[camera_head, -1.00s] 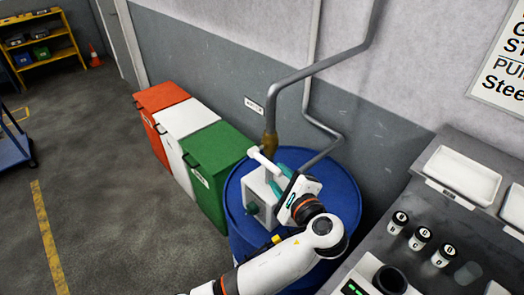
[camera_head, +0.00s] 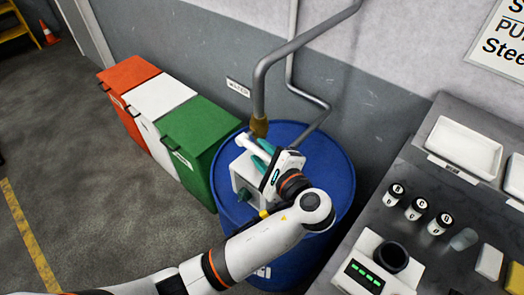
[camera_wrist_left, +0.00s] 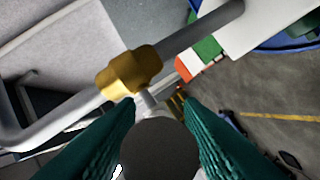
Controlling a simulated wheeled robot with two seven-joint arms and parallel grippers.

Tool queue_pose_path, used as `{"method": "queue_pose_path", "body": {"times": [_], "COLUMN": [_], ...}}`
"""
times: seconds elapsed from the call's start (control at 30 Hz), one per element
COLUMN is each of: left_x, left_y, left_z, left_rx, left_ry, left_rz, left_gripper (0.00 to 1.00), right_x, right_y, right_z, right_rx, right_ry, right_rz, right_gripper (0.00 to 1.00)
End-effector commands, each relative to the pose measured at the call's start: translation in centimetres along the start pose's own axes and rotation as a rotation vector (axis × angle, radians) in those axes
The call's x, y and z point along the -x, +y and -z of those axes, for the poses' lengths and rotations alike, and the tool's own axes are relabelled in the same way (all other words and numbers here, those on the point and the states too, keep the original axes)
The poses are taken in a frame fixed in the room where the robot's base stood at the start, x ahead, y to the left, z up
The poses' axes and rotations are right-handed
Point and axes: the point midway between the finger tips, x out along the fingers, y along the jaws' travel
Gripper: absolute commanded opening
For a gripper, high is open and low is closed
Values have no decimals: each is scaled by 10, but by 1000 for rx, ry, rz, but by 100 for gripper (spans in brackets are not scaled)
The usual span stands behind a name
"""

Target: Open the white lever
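The white lever (camera_head: 243,138) shows in the head view just below the brass valve body (camera_head: 259,127) on the grey pipe. My left gripper (camera_head: 262,152) is at the lever, with its teal fingers spread on either side of it. In the left wrist view the round, dark end of the lever (camera_wrist_left: 160,148) fills the space between the fingers, and the brass valve body (camera_wrist_left: 130,73) is just beyond the fingertips. The fingers look apart; whether they touch the lever's sides is unclear. My right gripper is not in view.
Red (camera_head: 125,72), white (camera_head: 160,95) and green (camera_head: 198,130) bins stand to the left. A grey bench (camera_head: 405,160) is at the right.

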Motion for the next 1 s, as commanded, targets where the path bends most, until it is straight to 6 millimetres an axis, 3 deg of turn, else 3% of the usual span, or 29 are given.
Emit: {"method": "queue_pose_path", "body": {"times": [0.03, 0.2, 0.67, 1.0], "left_x": [0, 0, -2, -9], "left_y": [0, 0, -5, -20], "left_z": [0, 0, -2, -10], "left_rx": [0, 0, -20, -93], "left_ry": [0, 0, 33, 162], "left_rz": [0, 0, -42, -219], "left_gripper": [26, 0, 0, 0], "right_x": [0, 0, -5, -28], "right_y": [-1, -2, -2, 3], "right_z": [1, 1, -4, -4], "right_rx": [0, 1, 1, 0], "right_ry": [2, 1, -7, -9], "right_rz": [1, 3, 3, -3], "right_gripper": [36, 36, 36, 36]}}
